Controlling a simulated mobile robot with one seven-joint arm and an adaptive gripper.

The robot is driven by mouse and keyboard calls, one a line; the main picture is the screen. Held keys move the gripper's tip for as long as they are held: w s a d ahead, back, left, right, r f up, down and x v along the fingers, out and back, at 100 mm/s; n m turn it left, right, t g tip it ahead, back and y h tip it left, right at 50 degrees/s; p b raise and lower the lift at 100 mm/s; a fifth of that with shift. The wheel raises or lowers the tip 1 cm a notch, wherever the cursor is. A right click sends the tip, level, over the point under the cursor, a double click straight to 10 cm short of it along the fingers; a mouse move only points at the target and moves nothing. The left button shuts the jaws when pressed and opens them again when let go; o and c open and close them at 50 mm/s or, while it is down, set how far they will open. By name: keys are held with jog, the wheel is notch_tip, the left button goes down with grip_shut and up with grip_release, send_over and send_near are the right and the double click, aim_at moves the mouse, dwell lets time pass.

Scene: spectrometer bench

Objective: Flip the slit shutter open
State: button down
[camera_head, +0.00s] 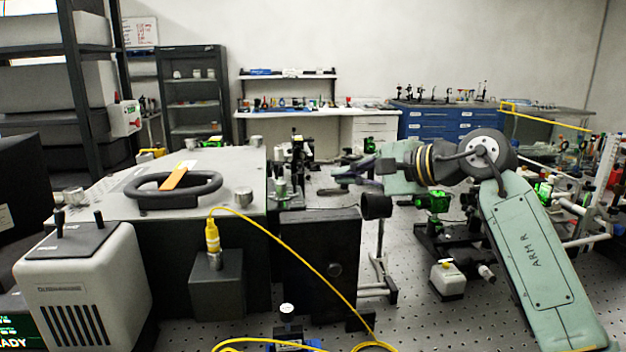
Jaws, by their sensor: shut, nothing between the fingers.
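My arm comes in from the right, and my gripper (342,183) points left, above the bench behind the tall black box (318,262). It looks small and dark at this distance; its fingers are shut and empty. A large grey-topped housing (130,212) stands at left. On its top is a black ring-shaped part (150,200) with an orange flat bar (178,175) across it, well left of my gripper and apart from it. I cannot tell for sure which part is the slit shutter, or whether it is open.
A yellow cable (290,262) runs from a connector (212,236) on a dark block down to the bench front. Posts and optical mounts (298,160) crowd the area left of my gripper. Green-lit mounts (433,200) stand below my arm. The perforated bench (410,310) is partly clear at front.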

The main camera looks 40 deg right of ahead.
aim_at(294, 184)
jog(key=p+x, duration=0.3)
jog(key=x, duration=0.7)
jog(key=shift+p, duration=0.3)
jog(key=shift+w+f, duration=0.15)
